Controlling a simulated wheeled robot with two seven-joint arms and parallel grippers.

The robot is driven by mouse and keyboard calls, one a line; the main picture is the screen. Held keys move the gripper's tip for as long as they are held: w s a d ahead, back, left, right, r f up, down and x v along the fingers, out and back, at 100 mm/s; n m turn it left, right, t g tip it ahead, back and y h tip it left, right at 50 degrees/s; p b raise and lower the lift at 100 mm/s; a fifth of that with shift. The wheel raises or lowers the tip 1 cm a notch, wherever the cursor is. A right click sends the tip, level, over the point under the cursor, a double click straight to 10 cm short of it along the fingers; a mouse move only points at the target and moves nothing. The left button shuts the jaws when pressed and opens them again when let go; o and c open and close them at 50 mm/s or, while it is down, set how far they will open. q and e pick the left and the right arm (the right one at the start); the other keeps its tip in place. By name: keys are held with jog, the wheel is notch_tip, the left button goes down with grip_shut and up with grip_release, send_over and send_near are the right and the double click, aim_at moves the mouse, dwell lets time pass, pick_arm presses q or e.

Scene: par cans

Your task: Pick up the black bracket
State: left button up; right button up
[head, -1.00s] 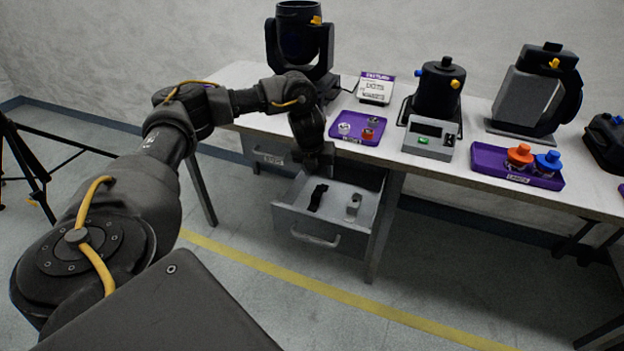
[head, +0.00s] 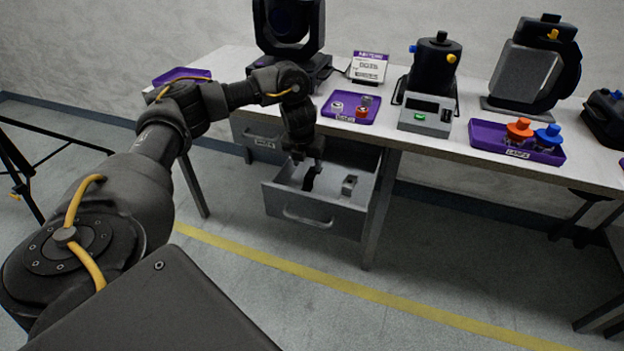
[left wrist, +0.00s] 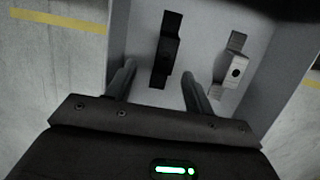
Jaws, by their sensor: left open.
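The black bracket (head: 309,179) lies in the open drawer (head: 318,213), on the left side of its floor. In the left wrist view the black bracket (left wrist: 166,50) lies lengthwise, just beyond and between my fingers. My left gripper (head: 307,161) hangs over the drawer, pointing down. It is open and empty in the left wrist view (left wrist: 158,80), with one finger on each side of the bracket's near end. I cannot tell how far above the bracket the fingertips are. My right gripper does not show.
A silver bracket (head: 349,185) lies to the right in the same drawer, close to my right-hand finger in the left wrist view (left wrist: 236,62). The drawer walls stand around both. The tabletop (head: 392,140) overhangs behind, with a purple tray (head: 338,117) near its edge.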

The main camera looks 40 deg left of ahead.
aim_at(312, 172)
pick_arm(q)
jog(key=x, duration=0.3)
jog(key=b+x, duration=0.1)
jog(key=shift+w+d+f, duration=0.15)
jog(key=shift+w+d, duration=0.1)
jog(key=shift+w, duration=0.2)
jog(key=shift+w+f, duration=0.1)
jog(key=shift+f, duration=0.2)
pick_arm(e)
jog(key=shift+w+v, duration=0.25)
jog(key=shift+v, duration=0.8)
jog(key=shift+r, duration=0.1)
